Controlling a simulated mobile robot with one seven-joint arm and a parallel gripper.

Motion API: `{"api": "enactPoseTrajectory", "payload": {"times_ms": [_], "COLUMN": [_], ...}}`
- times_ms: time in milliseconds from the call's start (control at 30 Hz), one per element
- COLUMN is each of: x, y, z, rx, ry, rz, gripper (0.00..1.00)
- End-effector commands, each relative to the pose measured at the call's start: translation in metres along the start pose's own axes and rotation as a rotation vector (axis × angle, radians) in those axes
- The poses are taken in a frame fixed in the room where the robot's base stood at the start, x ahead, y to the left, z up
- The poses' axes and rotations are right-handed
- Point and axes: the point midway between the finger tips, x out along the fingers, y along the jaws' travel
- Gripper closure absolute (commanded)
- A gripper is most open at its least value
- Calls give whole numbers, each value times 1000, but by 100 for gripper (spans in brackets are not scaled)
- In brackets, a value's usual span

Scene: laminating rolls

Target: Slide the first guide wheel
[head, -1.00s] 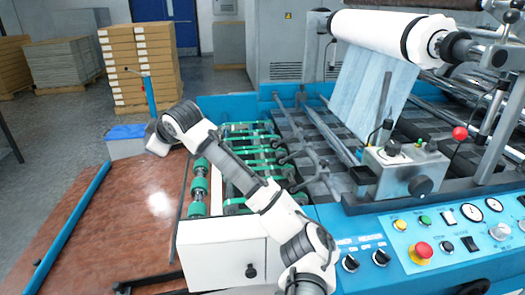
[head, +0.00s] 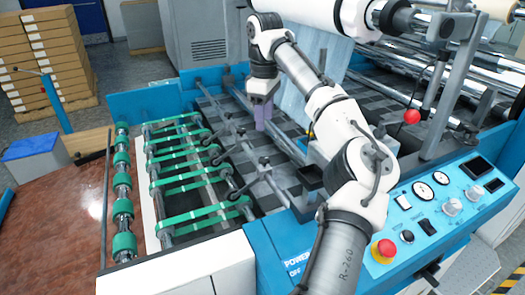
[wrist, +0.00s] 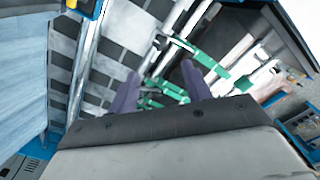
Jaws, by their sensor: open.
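My gripper (head: 263,114) has purple fingers and points down over the dark slatted feed bed (head: 222,106) in the head view. In the wrist view my gripper (wrist: 160,88) is open, with its two fingers apart and nothing visible held between them. Small arms with dark, wheel-like ends (head: 236,193) sit along metal rods beside the green belts (head: 185,180). I cannot tell which one is the first guide wheel. The gripper appears above the bed, apart from these parts. Contact points are hidden by the arm.
A shaft with green rollers (head: 123,200) runs along the left. A blue film sheet (head: 292,95) hangs from the white roll (head: 310,15) behind my arm. The control panel (head: 420,215) is at the right. A metal crossbar (wrist: 83,65) shows in the wrist view.

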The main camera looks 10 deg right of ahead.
Motion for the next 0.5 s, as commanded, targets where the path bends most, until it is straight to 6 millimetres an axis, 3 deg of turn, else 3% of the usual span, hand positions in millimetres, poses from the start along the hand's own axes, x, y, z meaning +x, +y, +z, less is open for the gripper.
{"api": "enactPoseTrajectory", "payload": {"times_ms": [500], "x": [100], "y": [0], "z": [0], "rx": [0], "ry": [1], "rz": [1], "gripper": [51]}}
